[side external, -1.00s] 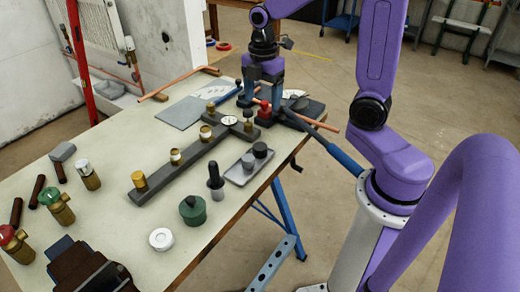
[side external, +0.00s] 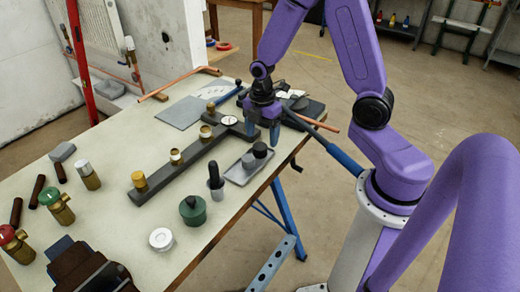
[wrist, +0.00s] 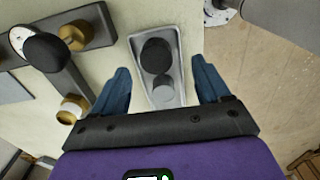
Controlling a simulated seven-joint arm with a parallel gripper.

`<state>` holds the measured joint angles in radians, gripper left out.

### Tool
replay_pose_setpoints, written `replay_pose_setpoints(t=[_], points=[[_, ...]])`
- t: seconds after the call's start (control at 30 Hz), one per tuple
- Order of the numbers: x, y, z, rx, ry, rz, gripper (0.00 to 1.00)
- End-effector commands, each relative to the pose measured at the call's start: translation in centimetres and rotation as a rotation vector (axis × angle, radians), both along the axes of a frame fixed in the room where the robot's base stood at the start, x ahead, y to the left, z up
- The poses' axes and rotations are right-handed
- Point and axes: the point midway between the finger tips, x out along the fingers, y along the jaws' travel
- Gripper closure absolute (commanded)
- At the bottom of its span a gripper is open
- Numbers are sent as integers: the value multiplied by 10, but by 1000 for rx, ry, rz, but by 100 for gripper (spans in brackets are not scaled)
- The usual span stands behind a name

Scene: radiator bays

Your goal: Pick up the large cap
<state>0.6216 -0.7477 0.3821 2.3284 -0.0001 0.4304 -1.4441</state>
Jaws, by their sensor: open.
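Two dark round caps sit in a small grey tray (side external: 236,177) (wrist: 172,103). The large cap (side external: 260,150) (wrist: 156,53) is at the far end; the smaller cap (side external: 249,161) (wrist: 163,86) is nearer in the side view. My gripper (side external: 264,138) (wrist: 160,75) is open and empty, its blue fingers spread above and just behind the large cap in the side view. In the wrist view the tray shows between the fingers. No contact with the cap is visible.
A dark manifold bar (side external: 178,167) with brass fittings lies left of the tray. A blue-handled bar (side external: 343,158) crosses the table's right edge. The bench surface at front left is partly clear.

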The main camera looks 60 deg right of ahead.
Motion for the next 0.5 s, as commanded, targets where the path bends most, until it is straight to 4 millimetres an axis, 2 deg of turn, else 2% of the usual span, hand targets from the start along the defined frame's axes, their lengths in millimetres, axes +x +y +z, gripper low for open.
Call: replay_pose_setpoints(t=[0.3, 0.5], points=[[5, -2, -36, -1, 4, 1, 24], [6, -2, -45, 0, 1, 0, 24]])
